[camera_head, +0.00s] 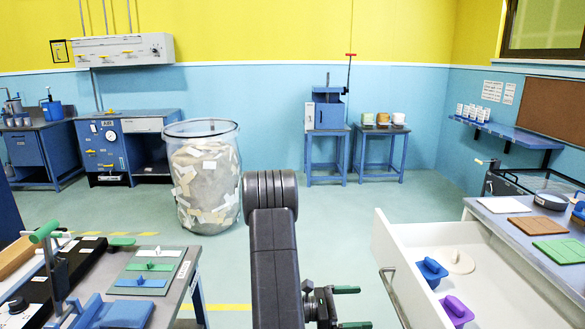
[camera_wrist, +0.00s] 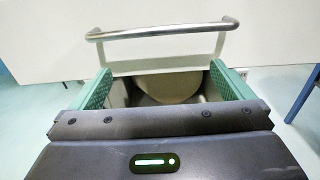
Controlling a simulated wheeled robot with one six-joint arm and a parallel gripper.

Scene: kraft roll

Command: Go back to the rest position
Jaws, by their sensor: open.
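My gripper (camera_head: 356,307) is at the bottom centre of the head view, left of the open white drawer (camera_head: 388,243). Its green fingers are apart in the wrist view (camera_wrist: 163,85). A metal bar handle (camera_wrist: 160,31) on a white front lies beyond the fingertips, with no visible contact. The drawer handle also shows in the head view (camera_head: 392,292), to the right of the gripper. A rounded beige-brown shape shows between the fingers in the wrist view; I cannot tell what it is.
The drawer holds a blue piece (camera_head: 431,271), a purple piece (camera_head: 456,309) and a beige disc (camera_head: 457,261). A worktop (camera_head: 487,212) stands right, a bench (camera_head: 190,262) left. A clear bin (camera_head: 204,175) stands behind. Floor between bench and drawer looks open.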

